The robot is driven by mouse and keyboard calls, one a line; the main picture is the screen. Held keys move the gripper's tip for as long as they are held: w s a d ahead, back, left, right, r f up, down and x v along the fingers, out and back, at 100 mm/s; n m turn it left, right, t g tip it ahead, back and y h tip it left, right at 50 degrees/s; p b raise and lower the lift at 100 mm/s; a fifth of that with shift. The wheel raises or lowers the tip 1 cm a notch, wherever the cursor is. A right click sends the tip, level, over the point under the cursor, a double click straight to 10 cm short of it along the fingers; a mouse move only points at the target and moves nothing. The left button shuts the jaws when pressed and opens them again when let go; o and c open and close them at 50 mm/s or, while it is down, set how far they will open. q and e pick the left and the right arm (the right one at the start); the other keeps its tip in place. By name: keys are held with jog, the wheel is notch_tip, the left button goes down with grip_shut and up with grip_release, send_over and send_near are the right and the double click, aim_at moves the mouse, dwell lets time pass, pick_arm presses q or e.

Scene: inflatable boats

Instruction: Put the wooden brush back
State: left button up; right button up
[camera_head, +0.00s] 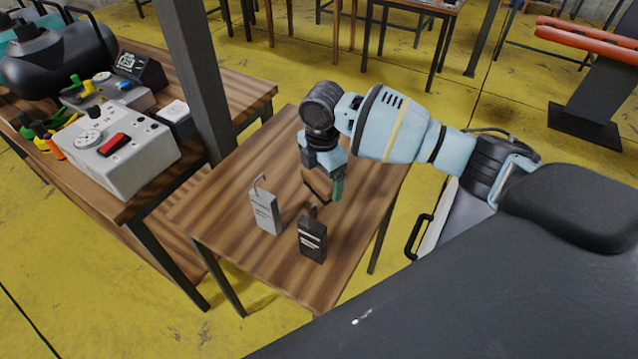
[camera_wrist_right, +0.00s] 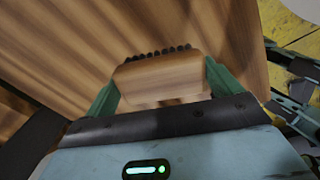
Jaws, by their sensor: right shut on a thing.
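The wooden brush (camera_wrist_right: 160,78) is between the green fingers of my right gripper (camera_wrist_right: 162,82) in the right wrist view, with its dark bristles along the far edge. My right gripper is shut on it. In the head view, the right gripper (camera_head: 325,187) is over the small wooden table (camera_head: 230,205), and the brush (camera_head: 315,184) shows partly behind a finger. I cannot tell whether the brush touches the tabletop.
A larger bench (camera_head: 150,190) at left carries a white control box (camera_head: 117,150). A dark post (camera_head: 196,80) rises behind the table.

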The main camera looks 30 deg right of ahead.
aim_at(319, 184)
jog(key=shift+w, duration=0.3)
jog(key=shift+w+a+f, duration=0.1)
jog(key=shift+f, duration=1.65)
jog(key=shift+f, duration=0.15)
jog(key=o, duration=0.7)
notch_tip(319, 184, up, 12)
jog(key=shift+r+p, duration=0.15)
jog(key=shift+p, duration=0.25)
